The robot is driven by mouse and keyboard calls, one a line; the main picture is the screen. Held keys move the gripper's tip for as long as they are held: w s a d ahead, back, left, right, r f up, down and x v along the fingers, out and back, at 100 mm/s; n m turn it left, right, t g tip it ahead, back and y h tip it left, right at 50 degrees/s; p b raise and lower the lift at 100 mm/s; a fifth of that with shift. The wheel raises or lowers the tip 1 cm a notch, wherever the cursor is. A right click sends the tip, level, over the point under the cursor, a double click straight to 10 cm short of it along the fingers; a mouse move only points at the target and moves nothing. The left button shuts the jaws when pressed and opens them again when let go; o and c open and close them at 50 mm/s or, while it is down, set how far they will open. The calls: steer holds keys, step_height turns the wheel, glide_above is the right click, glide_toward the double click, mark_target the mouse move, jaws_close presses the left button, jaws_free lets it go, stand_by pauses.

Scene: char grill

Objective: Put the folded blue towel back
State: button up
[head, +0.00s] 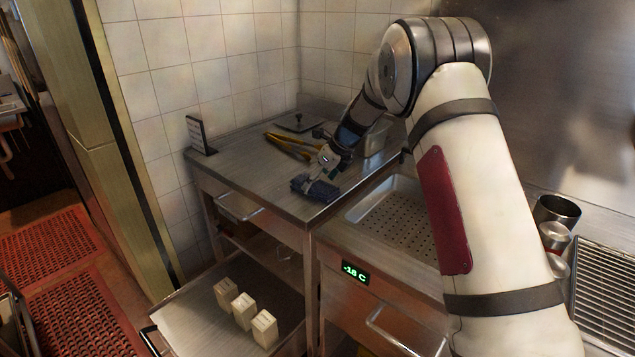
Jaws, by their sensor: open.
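The folded blue towel (316,191) is a small dark blue bundle. It lies on the steel worktop (245,165), close to its front edge. My gripper (319,176) is at the end of my arm, right above the towel's back side. It is open. Its fingers are small and dark here, and I cannot tell whether they touch the towel or are around it. My forearm hides part of the worktop behind the gripper.
Yellow-handled tongs (288,146), a dark lid (295,122) and a card stand (198,134) are behind and left. A metal container (377,138) and perforated pan (395,218) are right. Three pale cartons (243,311) stand lower. The worktop's left part is clear.

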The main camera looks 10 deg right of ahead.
steer(key=v, duration=1)
steer(key=s+a+r+n, duration=0.1)
steer(key=s+r+n, duration=0.3)
steer(key=s, duration=0.3)
steer(key=s+a+r+n+h, duration=0.1)
steer(key=s+a+r+n, duration=0.1)
steer(key=s+r+n, duration=0.45)
steer(key=s+a+r+n, duration=0.1)
steer(key=s+n, duration=0.2)
steer(key=s, duration=0.6)
steer(key=s+f+n+h, duration=0.1)
steer(key=s+f+n, duration=0.1)
steer(key=s+n, duration=0.5)
steer(key=s+f+n+g+h, duration=0.1)
steer(key=s+n, duration=0.7)
steer(key=s, duration=1)
steer(key=shift+s+d+f+h, duration=0.2)
steer(key=shift+d+f+h, duration=0.1)
steer(key=shift+f, duration=0.25)
step_height(320, 180, up, 3)
steer(key=p, duration=0.2)
steer(key=shift+r+p, duration=0.1)
steer(key=shift+p, duration=0.25)
